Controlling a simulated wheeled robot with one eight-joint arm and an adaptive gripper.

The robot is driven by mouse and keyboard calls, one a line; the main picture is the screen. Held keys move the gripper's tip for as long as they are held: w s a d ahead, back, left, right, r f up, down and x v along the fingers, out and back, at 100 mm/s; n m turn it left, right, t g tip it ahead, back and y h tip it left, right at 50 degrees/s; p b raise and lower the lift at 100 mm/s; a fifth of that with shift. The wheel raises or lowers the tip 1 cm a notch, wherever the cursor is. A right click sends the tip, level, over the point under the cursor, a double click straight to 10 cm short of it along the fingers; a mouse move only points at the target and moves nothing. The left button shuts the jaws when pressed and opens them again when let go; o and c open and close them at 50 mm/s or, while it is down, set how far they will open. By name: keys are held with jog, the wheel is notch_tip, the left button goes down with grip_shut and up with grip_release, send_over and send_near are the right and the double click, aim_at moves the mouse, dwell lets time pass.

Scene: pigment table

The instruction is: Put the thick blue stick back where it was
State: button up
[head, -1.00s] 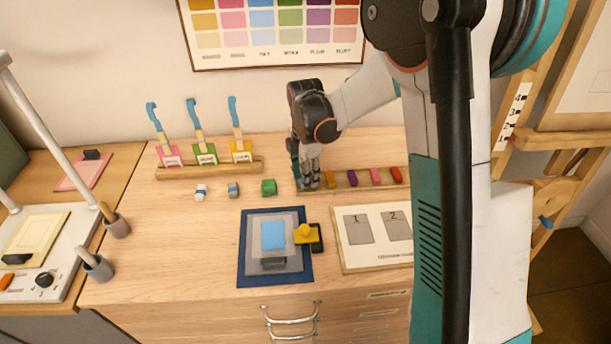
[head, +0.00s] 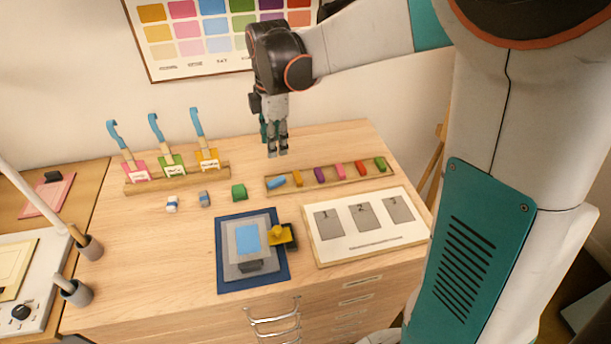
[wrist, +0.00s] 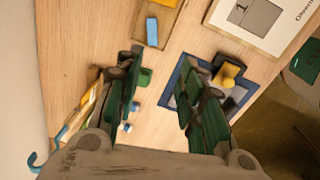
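The thick blue stick (head: 277,182) lies in the leftmost compartment of the long wooden tray (head: 328,180), and it also shows in the wrist view (wrist: 152,31). Nothing holds it. My gripper (head: 278,154) hangs above the table, pointing down, over the area behind the tray's left end. In the wrist view its two green-padded fingers (wrist: 163,65) are spread apart with nothing between them.
The tray also holds orange, purple, pink, red and green sticks. A green block (head: 238,192) and two small white-and-blue pieces lie left of it. A blue mat (head: 226,279) and a numbered board (head: 323,259) lie in front.

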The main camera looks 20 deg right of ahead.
jog(key=s+r+m+t, duration=0.2)
jog(key=s+m+t, duration=0.1)
jog(key=s+m, duration=0.5)
jog(key=s+r+m+t, duration=0.2)
jog(key=s+m, duration=0.7)
jog(key=s, duration=0.5)
jog(key=shift+d+t, duration=0.3)
jog(key=shift+t, duration=0.3)
jog(key=shift+r, duration=0.1)
